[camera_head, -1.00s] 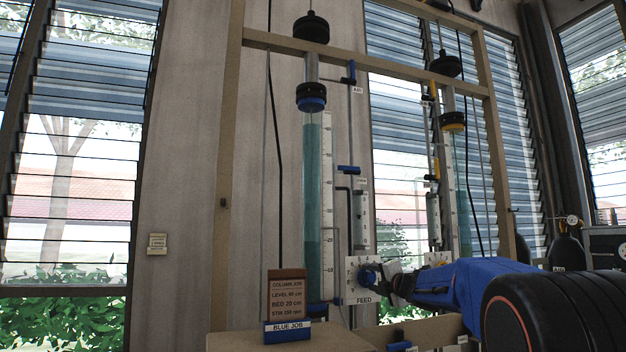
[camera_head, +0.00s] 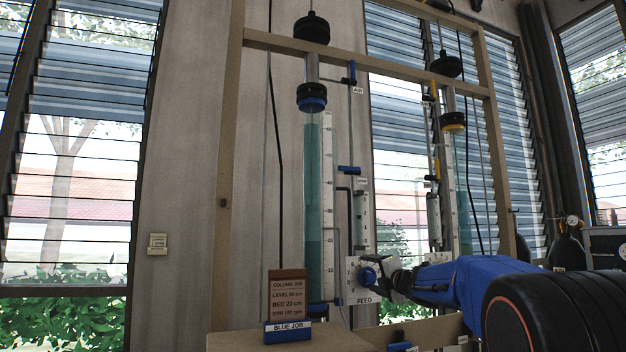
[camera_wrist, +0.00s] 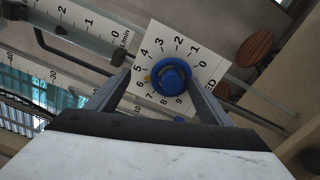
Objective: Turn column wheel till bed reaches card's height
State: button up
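The blue FEED wheel (camera_head: 368,276) sits on a white numbered dial plate (camera_head: 352,268) at the foot of the left column (camera_head: 312,180). In the wrist view the wheel (camera_wrist: 171,76) has a small yellow mark near the 5 and 6. The brown card (camera_head: 287,293) reads LEVEL 60 cm, BED 20 cm.
The card stands in a blue holder marked BLUE JOB (camera_head: 288,331) on a wooden ledge (camera_head: 240,342). A second column with a yellow collar (camera_head: 453,121) stands to the right. Thin pipes and a flow tube (camera_head: 362,215) rise close behind the dial.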

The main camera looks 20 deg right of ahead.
jog(key=shift+w+f, duration=0.4)
jog(key=shift+w, duration=0.05)
jog(key=shift+s+d+f, duration=0.15)
jog(key=shift+s+f, duration=0.35)
jog(key=shift+f, duration=0.1)
jog(key=shift+s, duration=0.3)
jog(key=shift+s+d, duration=0.15)
jog(key=shift+s, duration=1.95)
jog(key=shift+r, duration=0.1)
jog(key=s, duration=1.7)
jog(key=shift+s+d, duration=0.25)
jog(key=shift+d, duration=0.05)
dwell(1.4)
